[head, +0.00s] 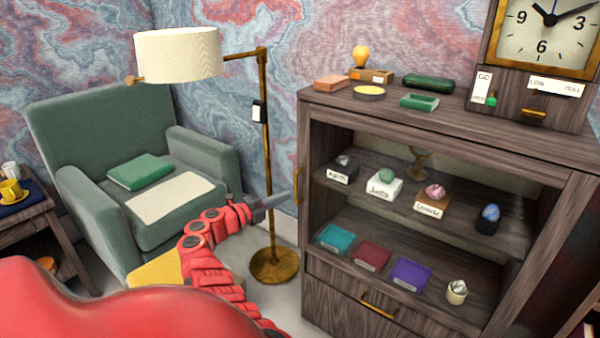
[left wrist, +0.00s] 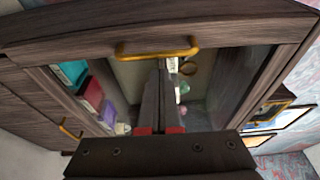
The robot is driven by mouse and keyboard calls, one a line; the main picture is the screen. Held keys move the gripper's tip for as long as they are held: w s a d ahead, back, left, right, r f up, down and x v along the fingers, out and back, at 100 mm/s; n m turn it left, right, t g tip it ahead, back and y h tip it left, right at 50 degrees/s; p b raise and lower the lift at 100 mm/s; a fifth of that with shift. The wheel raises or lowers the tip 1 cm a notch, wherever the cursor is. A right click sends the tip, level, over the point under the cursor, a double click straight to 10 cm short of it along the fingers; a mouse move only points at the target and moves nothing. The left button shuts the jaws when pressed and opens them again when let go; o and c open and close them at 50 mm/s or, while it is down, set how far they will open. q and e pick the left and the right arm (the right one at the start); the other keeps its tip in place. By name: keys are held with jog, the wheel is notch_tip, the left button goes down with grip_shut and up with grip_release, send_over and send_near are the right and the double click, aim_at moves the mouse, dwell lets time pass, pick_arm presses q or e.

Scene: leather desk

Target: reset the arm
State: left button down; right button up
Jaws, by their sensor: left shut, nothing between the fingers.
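My left arm comes in from the lower left in the head view. Its left gripper (head: 288,197) is shut and empty, with its fingertips close to the brass door handle (head: 297,187) on the left edge of the wooden cabinet (head: 450,133). In the left wrist view the shut fingers (left wrist: 162,75) point towards the handle (left wrist: 157,48). I cannot tell whether they touch it. My right gripper is not in view.
Labelled stones stand on the cabinet's upper shelf, above teal, red and purple boxes (head: 411,274). A floor lamp (head: 267,150) stands between the cabinet and a green armchair (head: 95,125). A clock (head: 545,35) and small items are on the cabinet top.

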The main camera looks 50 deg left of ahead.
pick_arm(q)
jog(key=s, duration=0.1)
jog(key=s+a, duration=0.2)
jog(key=s, duration=0.1)
jog(key=shift+s, duration=0.1)
